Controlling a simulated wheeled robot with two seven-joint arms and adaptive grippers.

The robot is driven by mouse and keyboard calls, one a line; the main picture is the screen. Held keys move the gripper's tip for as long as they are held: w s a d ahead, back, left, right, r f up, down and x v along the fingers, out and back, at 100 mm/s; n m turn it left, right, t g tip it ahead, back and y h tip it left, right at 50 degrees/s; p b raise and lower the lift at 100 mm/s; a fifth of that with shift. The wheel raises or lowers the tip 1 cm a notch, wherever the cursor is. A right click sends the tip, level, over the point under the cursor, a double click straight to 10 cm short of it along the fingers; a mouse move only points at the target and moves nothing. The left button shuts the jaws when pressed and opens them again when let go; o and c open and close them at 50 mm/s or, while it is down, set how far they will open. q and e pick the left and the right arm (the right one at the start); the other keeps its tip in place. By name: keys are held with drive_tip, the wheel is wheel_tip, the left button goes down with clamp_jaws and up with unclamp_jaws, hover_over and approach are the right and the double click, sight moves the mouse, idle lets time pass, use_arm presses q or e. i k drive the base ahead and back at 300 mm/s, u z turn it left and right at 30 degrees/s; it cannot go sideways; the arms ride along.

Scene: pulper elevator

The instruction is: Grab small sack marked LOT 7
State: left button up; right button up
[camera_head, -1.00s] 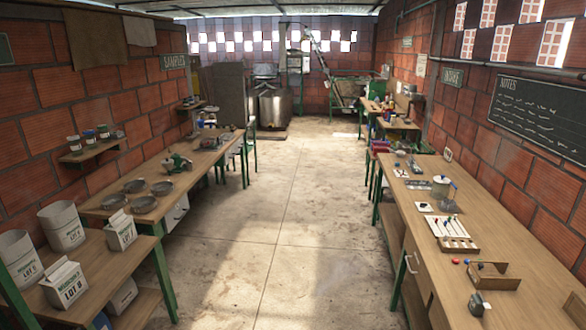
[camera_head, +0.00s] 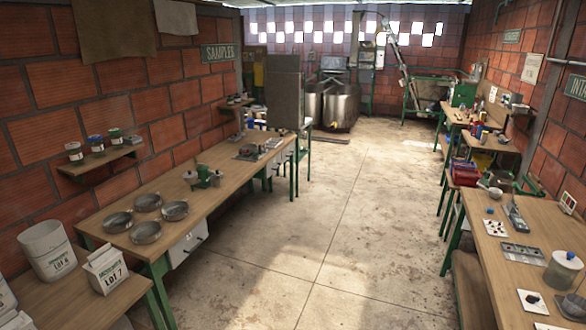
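A small white sack marked LOT 7 (camera_head: 105,268) stands upright on the near-left wooden shelf unit, close to its right end. Its label faces the camera. A larger pale sack or bucket with a LOT label (camera_head: 48,250) stands just behind it to the left. Parts of other white sacks (camera_head: 8,305) show at the lower left edge, cut off by the frame. Neither of my grippers shows in the head view.
A right-hand bench (camera_head: 505,275) carries tools and a jar. The concrete floor (camera_head: 310,240) between the benches is clear.

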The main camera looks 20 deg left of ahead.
sight(105, 269)
drive_tip(key=u, duration=0.35)
drive_tip(key=i, duration=1.35)
drive_tip(key=u, duration=1.7)
drive_tip(key=i, duration=0.95)
drive_tip(key=u, duration=0.95)
